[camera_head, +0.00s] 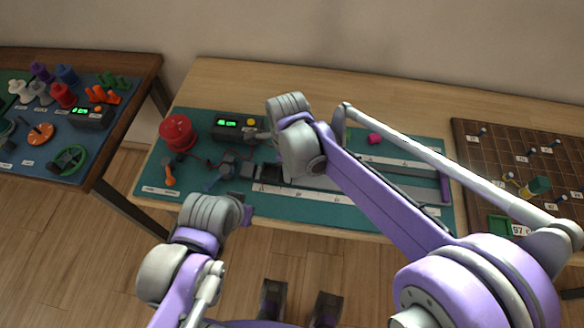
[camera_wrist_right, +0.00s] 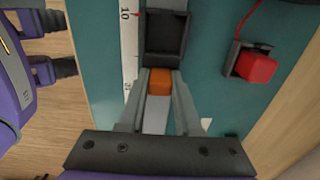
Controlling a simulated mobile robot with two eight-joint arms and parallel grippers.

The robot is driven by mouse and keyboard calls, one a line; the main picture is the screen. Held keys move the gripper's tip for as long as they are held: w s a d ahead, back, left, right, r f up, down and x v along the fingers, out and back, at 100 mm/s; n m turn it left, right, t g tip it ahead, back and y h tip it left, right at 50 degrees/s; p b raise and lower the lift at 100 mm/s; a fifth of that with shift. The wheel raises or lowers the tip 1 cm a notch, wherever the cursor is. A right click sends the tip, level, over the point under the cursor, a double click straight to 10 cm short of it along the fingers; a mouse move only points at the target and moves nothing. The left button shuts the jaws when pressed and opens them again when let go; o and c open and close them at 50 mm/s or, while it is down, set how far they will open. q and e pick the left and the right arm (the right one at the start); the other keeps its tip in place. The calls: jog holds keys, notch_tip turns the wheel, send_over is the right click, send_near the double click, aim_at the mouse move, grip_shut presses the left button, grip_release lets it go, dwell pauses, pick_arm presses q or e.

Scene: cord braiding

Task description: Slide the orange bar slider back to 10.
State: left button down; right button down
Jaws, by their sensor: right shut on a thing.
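The orange bar slider (camera_wrist_right: 159,82) shows in the right wrist view as a small orange block on a pale bar. My right gripper (camera_wrist_right: 159,76) is shut on it, one finger on each side. Just ahead of it is a dark block (camera_wrist_right: 167,36). A white scale (camera_wrist_right: 130,50) runs alongside, with a 10 and a red mark near the top; the slider sits short of that mark. In the head view my right arm hides the slider. My left gripper (camera_wrist_right: 60,45) is empty beside the board's edge, its two dark fingers apart.
The teal board (camera_head: 400,218) lies on the wooden table. A red button piece (camera_wrist_right: 257,67) is right of the dark block. A brown gridded board (camera_head: 490,155) lies at the right.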

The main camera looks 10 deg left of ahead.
jog(key=c, duration=0.6)
grip_release()
pick_arm(q)
jog(key=shift+w+r+p, duration=0.1)
jog(key=shift+r+p, duration=0.4)
pick_arm(e)
notch_tip(320, 180, up, 11)
jog(key=shift+f, duration=0.1)
jog(key=shift+d, duration=0.1)
jog(key=s+d+n+t+p, duration=0.25)
jog(key=d+n, duration=0.45)
jog(key=d, duration=0.7)
pick_arm(q)
jog(key=r, duration=0.2)
jog(key=w+r+p, duration=0.1)
jog(key=r, duration=0.1)
jog(key=shift+w+r, duration=0.1)
jog(key=shift+r, duration=0.2)
pick_arm(e)
jog(key=s+d+f+n+t, duration=0.3)
jog(key=s+d+n, duration=0.6)
jog(key=d, duration=0.5)
jog(key=shift+s+f+n, duration=0.3)
jog(key=shift+f+n, duration=0.05)
jog(key=shift+n, duration=0.25)
